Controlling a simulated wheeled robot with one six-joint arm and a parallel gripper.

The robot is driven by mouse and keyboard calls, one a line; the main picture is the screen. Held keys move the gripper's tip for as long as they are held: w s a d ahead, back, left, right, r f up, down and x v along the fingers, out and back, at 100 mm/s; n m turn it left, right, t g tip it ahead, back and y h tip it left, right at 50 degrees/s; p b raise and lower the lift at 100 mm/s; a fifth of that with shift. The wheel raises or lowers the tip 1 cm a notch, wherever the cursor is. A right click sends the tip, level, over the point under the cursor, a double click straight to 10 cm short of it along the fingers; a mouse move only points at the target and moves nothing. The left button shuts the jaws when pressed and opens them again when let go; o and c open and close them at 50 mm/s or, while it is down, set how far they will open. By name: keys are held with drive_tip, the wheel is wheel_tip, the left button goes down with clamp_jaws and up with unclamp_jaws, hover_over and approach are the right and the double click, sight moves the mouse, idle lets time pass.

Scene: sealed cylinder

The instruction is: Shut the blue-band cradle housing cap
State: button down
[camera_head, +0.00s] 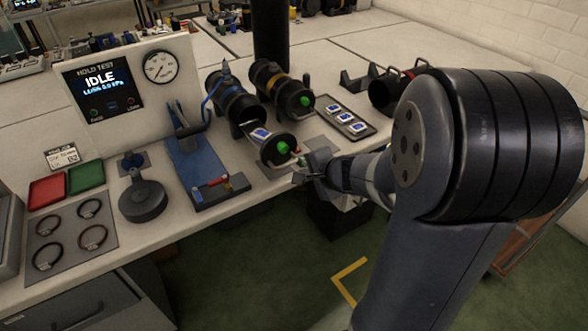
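The blue-band housing (235,108) is a black cylinder lying on the bench.
A blue fixture (197,170) is left. The hold test panel (108,92) reads IDLE.

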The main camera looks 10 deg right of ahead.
sight(262, 133)
drive_tip(key=w+a+f, duration=0.2)
drive_tip(key=w, duration=0.4)
drive_tip(key=shift+f, duration=0.4)
drive_tip(key=w+a+p, duration=0.1)
drive_tip(key=w, duration=0.4)
drive_tip(key=w+a+p, duration=0.2)
drive_tip(key=w, duration=0.3)
drive_tip(key=w+a+p, duration=0.2)
drive_tip(key=w, duration=0.4)
drive_tip(key=shift+w+a, duration=0.1)
drive_tip(key=shift+a, duration=0.1)
drive_tip(key=shift+r, duration=0.1)
